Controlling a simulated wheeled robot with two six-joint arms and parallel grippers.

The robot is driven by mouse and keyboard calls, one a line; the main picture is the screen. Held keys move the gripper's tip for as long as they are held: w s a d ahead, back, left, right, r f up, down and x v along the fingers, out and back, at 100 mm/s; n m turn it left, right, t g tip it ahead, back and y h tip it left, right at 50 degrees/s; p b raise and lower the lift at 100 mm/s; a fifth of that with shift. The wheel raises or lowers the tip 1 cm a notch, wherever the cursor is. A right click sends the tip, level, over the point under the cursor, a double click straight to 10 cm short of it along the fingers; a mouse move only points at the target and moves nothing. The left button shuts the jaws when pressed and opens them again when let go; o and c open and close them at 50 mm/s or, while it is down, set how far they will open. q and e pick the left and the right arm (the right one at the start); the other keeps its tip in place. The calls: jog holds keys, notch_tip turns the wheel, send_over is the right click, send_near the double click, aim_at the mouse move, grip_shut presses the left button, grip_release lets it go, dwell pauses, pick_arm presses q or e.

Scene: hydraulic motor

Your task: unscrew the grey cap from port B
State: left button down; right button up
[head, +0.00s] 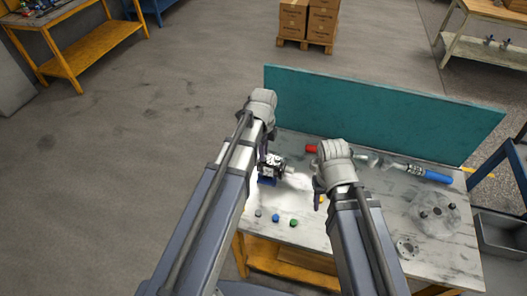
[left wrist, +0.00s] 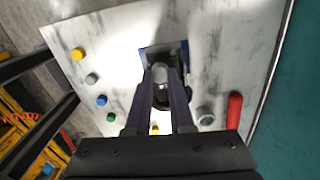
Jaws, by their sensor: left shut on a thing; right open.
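The hydraulic motor (head: 277,162) sits on a blue fixture (head: 266,181) at the left part of the bench; the fixture also shows in the left wrist view (left wrist: 147,54). My left gripper (head: 264,153) points down over the motor. In the left wrist view its fingers (left wrist: 163,75) are shut on a grey cap (left wrist: 160,72) at the motor. The fingers hide much of the motor, and I cannot read port letters or see the threads. My right gripper (head: 319,190) is open and empty, right of the motor above the bench.
Loose grey (head: 258,212), blue (head: 275,217) and green (head: 293,222) caps lie near the front bench edge. A yellow cap (left wrist: 77,53) shows in the wrist view. A red-handled tool (left wrist: 233,120) lies behind. A teal panel (head: 380,110) closes the back.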

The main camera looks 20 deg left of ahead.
pick_arm(q)
jog(key=n, duration=0.5)
jog(key=n, duration=0.4)
dwell(0.3)
jog(key=c, duration=0.9)
grip_release()
jog(key=m, duration=1)
